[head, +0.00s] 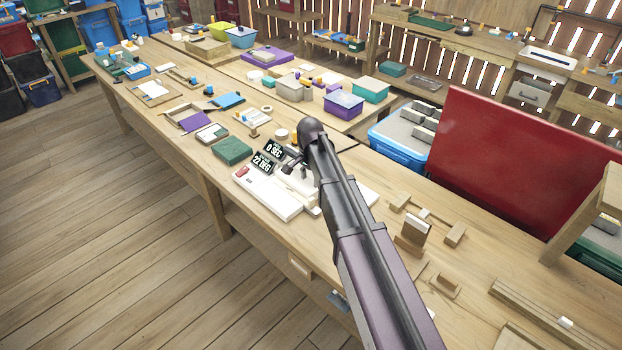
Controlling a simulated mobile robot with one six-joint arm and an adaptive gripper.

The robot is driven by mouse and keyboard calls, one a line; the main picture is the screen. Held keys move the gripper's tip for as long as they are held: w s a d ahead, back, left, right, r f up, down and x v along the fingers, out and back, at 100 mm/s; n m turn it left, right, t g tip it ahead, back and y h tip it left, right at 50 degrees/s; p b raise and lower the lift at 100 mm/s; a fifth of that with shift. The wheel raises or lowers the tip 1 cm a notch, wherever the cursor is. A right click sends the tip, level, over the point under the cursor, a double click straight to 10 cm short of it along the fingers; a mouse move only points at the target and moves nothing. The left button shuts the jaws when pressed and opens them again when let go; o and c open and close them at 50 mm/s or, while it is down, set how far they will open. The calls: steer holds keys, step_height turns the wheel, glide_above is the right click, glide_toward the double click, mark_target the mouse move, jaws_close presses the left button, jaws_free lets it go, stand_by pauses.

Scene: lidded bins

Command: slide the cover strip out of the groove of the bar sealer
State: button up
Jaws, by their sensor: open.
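The bar sealer (270,197) is a white device on the long wooden bench, with a red patch at its left end. Two black displays reading "0 SEC" and "22 DEG" stand at its back. My arm crosses in front of it and hides its middle; a white part shows again to the right of the arm. My gripper (292,166) is over the sealer, small and dark, its fingers open and partly hidden by the wrist. I cannot make out the cover strip or the groove, or whether the fingers touch anything.
A dark green box (232,151) stands just left of the sealer. Wooden blocks (412,236) lie to the right. Behind are a purple bin (343,105), a blue crate (398,137) and a large red panel (520,160). The bench's front edge is close to the sealer.

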mark_target(317, 213)
steer(key=shift+f+b, duration=5.5)
steer(key=shift+f, duration=0.25)
jaws_close()
steer(key=shift+s+d, duration=0.1)
steer(key=shift+d, duration=0.05)
steer(key=shift+s+d, duration=0.5)
steer(key=shift+s+d, duration=0.5)
steer(key=shift+s+d, duration=0.5)
steer(key=shift+s+d, duration=1.2)
